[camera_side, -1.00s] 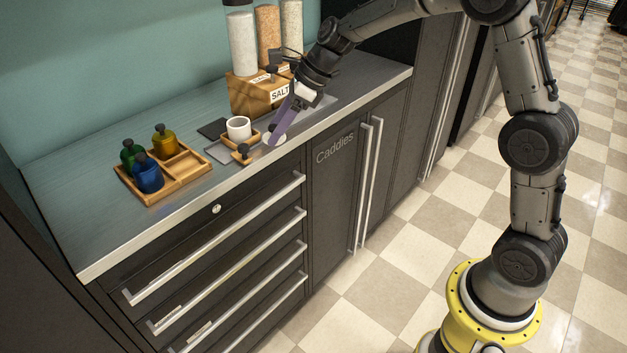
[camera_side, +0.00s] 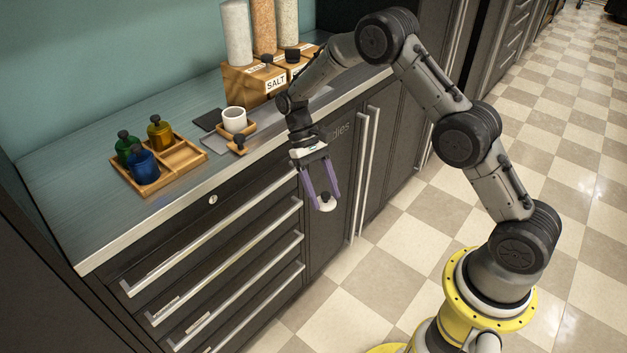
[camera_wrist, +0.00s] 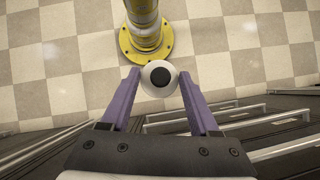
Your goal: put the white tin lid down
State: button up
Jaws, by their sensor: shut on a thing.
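My gripper (camera_side: 322,203) hangs in front of the cabinet doors, past the counter's front edge, with its purple fingers pointing down. It is shut on the white tin lid (camera_side: 327,205), a round white disc with a dark knob. In the wrist view the lid (camera_wrist: 158,83) sits between the two fingertips (camera_wrist: 157,87), with the floor far below it. A white tin (camera_side: 234,118) stands on a small wooden tray on the counter; I cannot see into it clearly.
A wooden caddy (camera_side: 204,155) holds green, yellow and blue bottles at the counter's left. A wooden block labelled SALT (camera_side: 252,93) carries tall jars at the back. Drawer handles (camera_side: 215,235) stick out below the counter. Bare counter (camera_side: 75,190) lies at far left.

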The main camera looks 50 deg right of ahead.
jog(key=shift+s+d+r+n+h, duration=0.15)
jog(key=shift+n+h, duration=0.15)
jog(key=shift+n, duration=0.25)
jog(key=shift+s+n+h, duration=0.1)
jog(key=shift+n+h, duration=0.2)
jog(key=shift+n, duration=0.25)
